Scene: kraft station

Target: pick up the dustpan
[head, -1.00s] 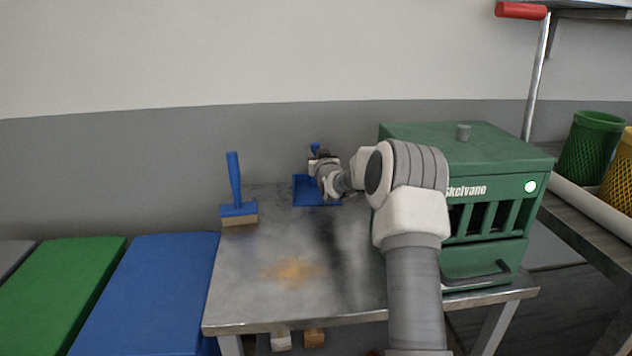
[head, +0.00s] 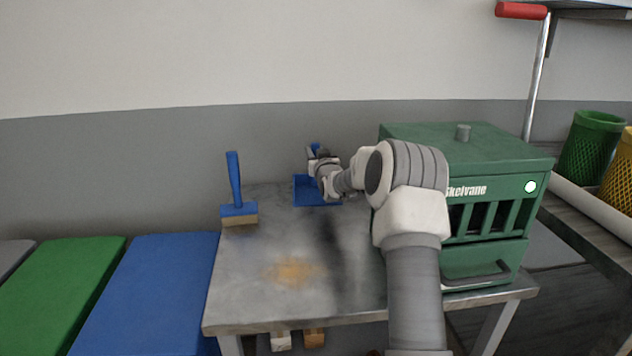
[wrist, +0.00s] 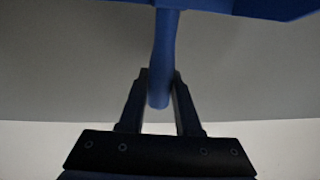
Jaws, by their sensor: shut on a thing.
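The blue dustpan (head: 305,191) is at the back of the metal table, near the wall, partly hidden by my arm. Its blue handle shows in the wrist view (wrist: 164,55), with part of the pan (wrist: 250,7) along the top edge. My gripper (wrist: 160,88) is shut on the handle, one finger on each side. In the head view my gripper (head: 318,153) is small and mostly hidden by my wrist. I cannot tell whether the pan touches the table.
A blue brush (head: 238,210) stands at the table's (head: 260,300) left edge. A yellowish dusty patch (head: 295,270) lies in the middle. A green Skelvane machine (head: 485,165) stands on the right, close to my arm. The front left of the table is clear.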

